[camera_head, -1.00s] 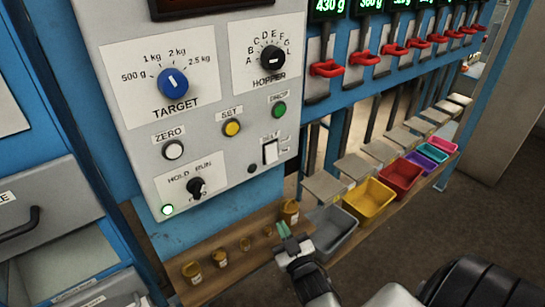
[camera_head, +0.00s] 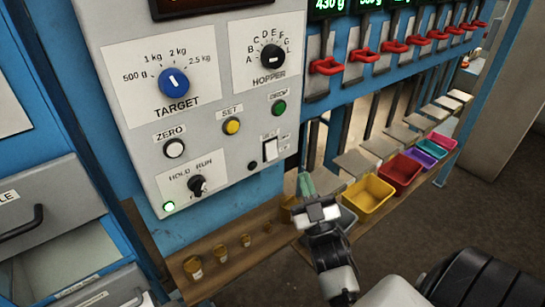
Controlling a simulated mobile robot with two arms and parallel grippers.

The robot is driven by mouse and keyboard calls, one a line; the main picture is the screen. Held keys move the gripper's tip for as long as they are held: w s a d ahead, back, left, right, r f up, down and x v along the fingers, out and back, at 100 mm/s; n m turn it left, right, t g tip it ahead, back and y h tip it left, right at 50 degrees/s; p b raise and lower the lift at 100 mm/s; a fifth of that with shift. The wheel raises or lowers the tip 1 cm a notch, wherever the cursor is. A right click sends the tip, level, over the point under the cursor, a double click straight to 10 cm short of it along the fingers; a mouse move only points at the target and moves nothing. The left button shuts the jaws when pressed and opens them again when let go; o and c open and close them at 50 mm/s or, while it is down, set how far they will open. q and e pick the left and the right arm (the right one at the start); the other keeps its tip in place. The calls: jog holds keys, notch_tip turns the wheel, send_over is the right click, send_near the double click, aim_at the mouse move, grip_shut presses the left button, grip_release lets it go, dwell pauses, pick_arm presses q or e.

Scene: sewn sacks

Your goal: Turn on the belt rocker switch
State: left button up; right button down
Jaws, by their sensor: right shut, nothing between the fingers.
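The belt rocker switch (camera_head: 270,150) is a white rocker in a dark frame at the lower right of the grey control panel (camera_head: 215,135). Its small label is hard to read, and I cannot tell which way it is tipped. My right gripper (camera_head: 306,183) is shut and empty, its greenish fingertips pointing up. In the picture it is below and to the right of the rocker, apart from it. My left gripper is out of view.
The panel also has a blue target knob (camera_head: 174,82), a hopper knob (camera_head: 272,57), several push buttons and a hold/run knob (camera_head: 198,185). Below are a wooden shelf with small jars (camera_head: 219,252) and coloured bins (camera_head: 368,194). Red handles (camera_head: 326,67) line the upper right.

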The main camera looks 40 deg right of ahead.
jog(key=b, duration=0.2)
send_near(273, 147)
notch_tip(273, 147, up, 4)
jog(key=w+d, duration=0.1)
jog(key=w, duration=0.1)
jog(key=shift+w+f+b, duration=0.25)
jog(key=shift+w+b, duration=0.1)
jog(key=shift+w, duration=0.35)
jog(key=shift+w, duration=0.1)
dwell(1.2)
jog(key=shift+w, duration=0.35)
jog(key=shift+w+f+b, duration=0.1)
jog(key=shift+w+b, duration=0.2)
dwell(0.7)
jog(key=shift+s, duration=0.1)
jog(key=shift+s+p, duration=0.35)
jog(key=shift+s, duration=0.4)
